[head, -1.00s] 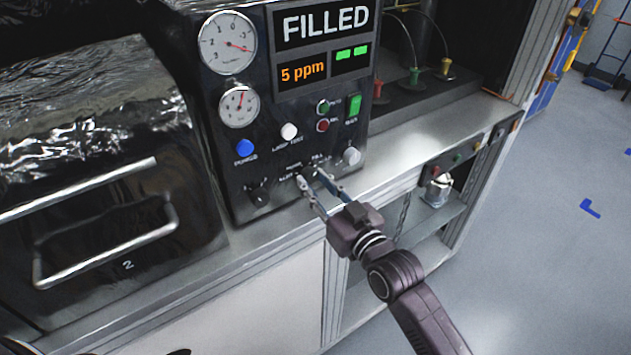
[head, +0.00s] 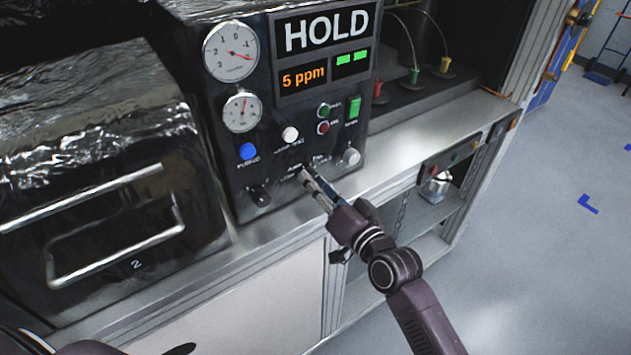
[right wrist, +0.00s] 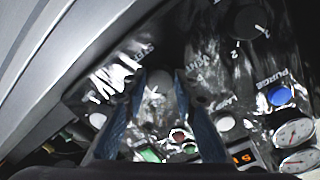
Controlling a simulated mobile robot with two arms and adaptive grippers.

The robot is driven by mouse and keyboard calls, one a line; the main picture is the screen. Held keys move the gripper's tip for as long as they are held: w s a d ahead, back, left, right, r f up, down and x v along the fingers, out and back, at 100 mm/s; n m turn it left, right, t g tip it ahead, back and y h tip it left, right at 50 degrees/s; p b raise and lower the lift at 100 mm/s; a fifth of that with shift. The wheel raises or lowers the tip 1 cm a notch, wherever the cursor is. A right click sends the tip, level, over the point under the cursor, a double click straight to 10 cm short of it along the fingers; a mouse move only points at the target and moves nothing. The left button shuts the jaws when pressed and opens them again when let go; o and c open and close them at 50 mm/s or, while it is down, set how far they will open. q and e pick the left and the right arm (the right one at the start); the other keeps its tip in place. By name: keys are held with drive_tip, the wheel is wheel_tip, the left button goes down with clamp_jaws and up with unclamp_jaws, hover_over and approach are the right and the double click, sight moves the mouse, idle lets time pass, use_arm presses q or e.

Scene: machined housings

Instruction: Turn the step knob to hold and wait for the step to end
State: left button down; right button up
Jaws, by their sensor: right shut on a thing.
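The step knob (right wrist: 160,98) is on the lower middle of the black control panel (head: 225,165). My right gripper (head: 308,176) is shut on the knob, its fingers on either side of it and rolled over in the head view. The fingers hide most of the knob in the head view; the right wrist view shows both fingertips (right wrist: 160,85) around it. The panel's display (head: 327,32) reads HOLD in white. A smaller display (head: 303,77) reads 5 ppm in orange, with two green bars lit beside it.
A blue button (head: 247,151), a white button (head: 290,134) and two gauges are above. A metal ledge (head: 400,150) runs below the panel.

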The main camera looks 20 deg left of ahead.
idle(0.3)
drive_tip(key=o, duration=1.2)
drive_tip(key=shift+c, duration=0.2)
drive_tip(key=v, duration=1.2)
